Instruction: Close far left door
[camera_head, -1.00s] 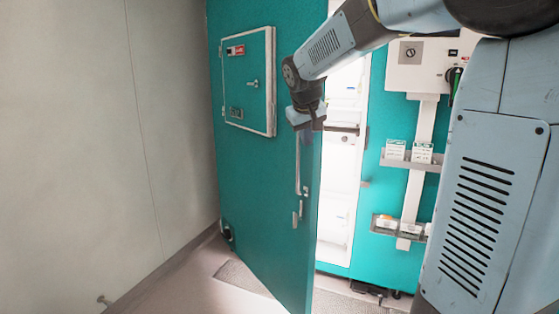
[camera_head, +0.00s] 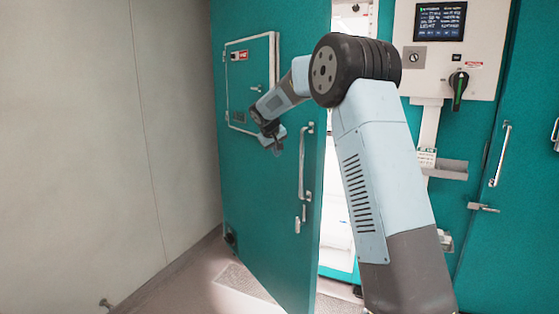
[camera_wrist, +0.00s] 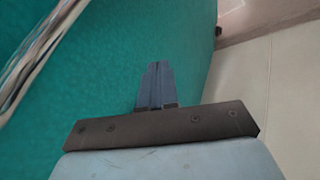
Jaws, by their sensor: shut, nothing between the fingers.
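The far left door (camera_head: 262,215) is teal and stands ajar, with a lit gap along its right edge. It has a small hatch panel (camera_head: 250,85) with a white frame and a long vertical handle (camera_head: 305,165) near its right edge. My gripper (camera_head: 276,147) is in front of the door's outer face, left of the handle. In the wrist view, my gripper (camera_wrist: 157,85) is shut and empty, its fingers pointing along the teal door surface (camera_wrist: 110,60). I cannot tell whether the fingers touch the door.
A bare wall (camera_head: 80,130) stands to the left. Right of the gap are a control box (camera_head: 450,50) with a screen and black switch, a small shelf (camera_head: 448,170), and another teal door (camera_head: 515,210) with a handle. Floor shows at lower left.

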